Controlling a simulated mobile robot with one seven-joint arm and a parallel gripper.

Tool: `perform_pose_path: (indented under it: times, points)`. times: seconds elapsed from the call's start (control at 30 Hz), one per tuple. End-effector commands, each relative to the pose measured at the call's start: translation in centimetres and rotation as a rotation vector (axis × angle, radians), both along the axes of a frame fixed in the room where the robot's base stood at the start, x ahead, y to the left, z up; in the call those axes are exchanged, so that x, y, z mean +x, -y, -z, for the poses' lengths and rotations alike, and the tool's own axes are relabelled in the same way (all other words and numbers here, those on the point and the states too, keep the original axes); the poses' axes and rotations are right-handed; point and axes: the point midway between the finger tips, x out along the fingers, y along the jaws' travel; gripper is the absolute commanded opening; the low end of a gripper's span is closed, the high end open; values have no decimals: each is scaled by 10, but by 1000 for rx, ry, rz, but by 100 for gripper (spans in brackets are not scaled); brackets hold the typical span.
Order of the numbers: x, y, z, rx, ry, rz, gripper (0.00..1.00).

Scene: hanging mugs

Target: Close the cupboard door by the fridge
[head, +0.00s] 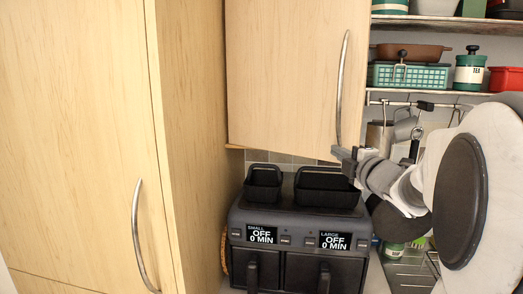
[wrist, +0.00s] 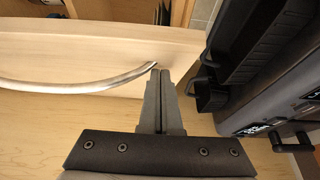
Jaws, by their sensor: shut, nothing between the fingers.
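The wooden cupboard door (head: 285,70) hangs above the air fryer, beside the tall wooden unit. It looks partly open, with its handle side swung outward. Its curved metal handle (head: 342,90) runs near its right edge. In the wrist view the handle (wrist: 75,87) curves left across the door face. My gripper (head: 345,155) is at the door's lower right corner, close to the handle's lower end. In the wrist view my gripper (wrist: 161,74) is shut and empty, with its tips near the door's edge and the handle end. I cannot tell whether they touch.
The tall wooden unit (head: 85,130) with its own handle (head: 139,235) fills the left. A black air fryer (head: 300,230) stands below the door and shows close on the right in the wrist view (wrist: 265,70). Shelves (head: 450,25) with jars and pans are at right.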

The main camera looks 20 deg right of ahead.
Motion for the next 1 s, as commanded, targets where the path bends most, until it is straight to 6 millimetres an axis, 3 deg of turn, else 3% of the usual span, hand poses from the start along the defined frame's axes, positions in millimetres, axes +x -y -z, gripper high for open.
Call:
perform_pose_path:
  times: [0.67,1.0]
  points:
    - [59,61,-4,1,2,-220,0]
    - [98,89,0,2,-3,-266,0]
